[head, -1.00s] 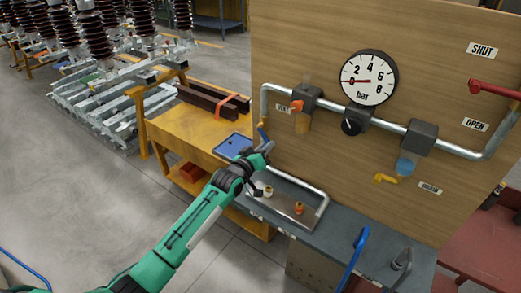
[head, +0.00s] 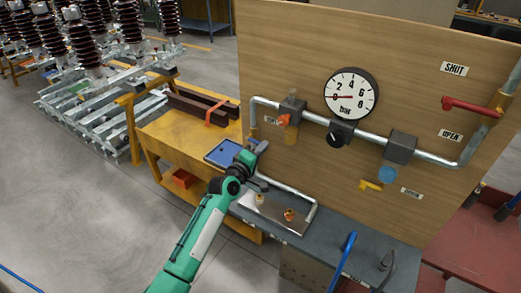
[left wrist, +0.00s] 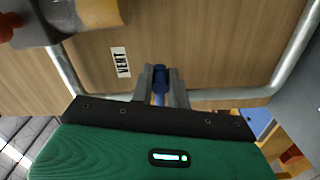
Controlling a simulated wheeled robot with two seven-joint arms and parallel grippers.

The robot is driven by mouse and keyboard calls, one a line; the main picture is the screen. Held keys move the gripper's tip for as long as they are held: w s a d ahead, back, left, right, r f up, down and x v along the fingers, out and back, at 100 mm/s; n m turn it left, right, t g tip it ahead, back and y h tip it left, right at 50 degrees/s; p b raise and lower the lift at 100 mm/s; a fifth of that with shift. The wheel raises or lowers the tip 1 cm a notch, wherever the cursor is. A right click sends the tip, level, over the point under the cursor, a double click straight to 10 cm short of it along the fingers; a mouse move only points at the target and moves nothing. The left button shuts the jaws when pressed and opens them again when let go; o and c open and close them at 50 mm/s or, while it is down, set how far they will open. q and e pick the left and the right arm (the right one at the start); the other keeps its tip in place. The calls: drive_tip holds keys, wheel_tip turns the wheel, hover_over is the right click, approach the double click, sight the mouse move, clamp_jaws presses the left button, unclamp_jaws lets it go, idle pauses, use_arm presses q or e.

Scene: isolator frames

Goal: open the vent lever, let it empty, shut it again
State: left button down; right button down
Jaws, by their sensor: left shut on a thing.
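The vent lever is a blue handle (left wrist: 160,78) by the VENT label (left wrist: 121,62) on the wooden panel. My left gripper (left wrist: 161,88) is shut on it, with the blue grip between the two grey fingers. In the head view my left gripper (head: 258,150) is at the lower left of the panel, below a brass fitting (head: 253,132) on the pipe. It hides most of the lever there. The round gauge (head: 351,94) has its red needle at about 0. My right gripper is not in view.
A red lever (head: 470,106) is at the right, between the SHUT and OPEN labels. A yellow drain handle (head: 370,185) and an orange knob (head: 284,121) are on the panel. A yellow cart (head: 185,140) stands left.

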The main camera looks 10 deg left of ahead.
use_arm(q)
drive_tip(key=shift+r+n, duration=0.4)
drive_tip(key=shift+r, duration=0.15)
drive_tip(key=c, duration=1.4)
unclamp_jaws()
drive_tip(key=shift+f, duration=0.1)
drive_tip(key=shift+o, duration=0.2)
drive_tip(key=shift+f, duration=0.1)
drive_tip(key=shift+s+a+f, duration=0.1)
drive_tip(key=shift+s, duration=0.05)
drive_tip(key=b+v, duration=0.3)
drive_tip(key=v, duration=1)
drive_tip(key=shift+s, duration=0.2)
